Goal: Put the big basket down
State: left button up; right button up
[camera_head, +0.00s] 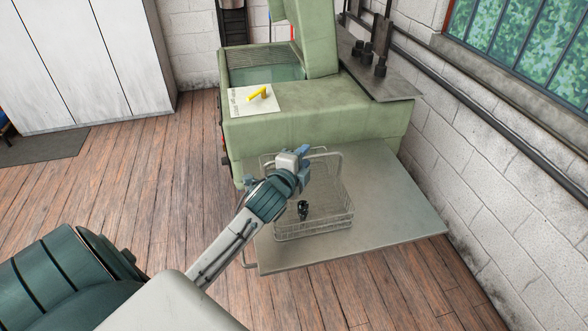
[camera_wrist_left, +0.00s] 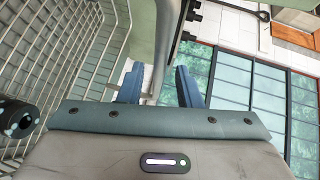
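The big basket (camera_head: 314,222) is a wire basket with a raised handle loop (camera_head: 340,172). It looks level and appears to rest on the grey metal shelf (camera_head: 395,215); a small gap under it cannot be ruled out. My left gripper (camera_head: 304,156) is at the basket's handle, above the far left part of the basket. In the left wrist view, its blue fingers (camera_wrist_left: 160,82) stand apart with a grey bar of the handle running between them and some gap showing. The basket's wire mesh (camera_wrist_left: 75,70) fills the left of that view. My right gripper is not seen.
A small dark part (camera_head: 303,209) lies in the basket and shows in the left wrist view (camera_wrist_left: 18,118). A green machine (camera_head: 320,130) stands behind the shelf, with a paper (camera_head: 243,102) and a yellow item (camera_head: 259,94) on it. The shelf's right side is bare.

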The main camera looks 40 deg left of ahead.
pick_arm(q)
jog(key=b+v, duration=0.2)
jog(key=v, duration=0.9)
jog(key=shift+s+d, duration=0.1)
